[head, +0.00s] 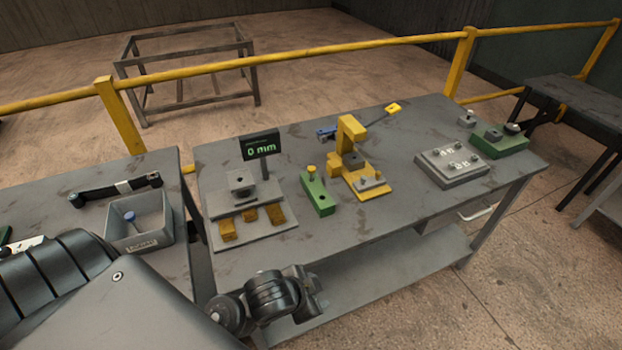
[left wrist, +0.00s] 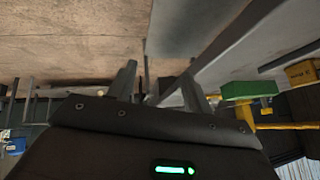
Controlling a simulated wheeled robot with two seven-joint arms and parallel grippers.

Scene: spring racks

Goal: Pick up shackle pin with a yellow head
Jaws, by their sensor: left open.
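The shackle pin with a yellow head (head: 311,169) stands upright in a green block (head: 318,195) on the grey workbench, between the display stand and the yellow press. Only its head and a little of its shank show. My left gripper (left wrist: 160,88) is open in the left wrist view, with nothing visible between its fingers. Dark links of my arm show at the front of the bench in the head view, in front of and below the pin and apart from it. The gripper's fingers are not clear there. My right gripper is not in view.
A stand with a "0 mm" display (head: 260,146) and brown blocks is left of the pin. A yellow press (head: 351,135) is close on its right. A grey bin (head: 112,236) holds a blue-headed pin. The bench front right of centre is clear.

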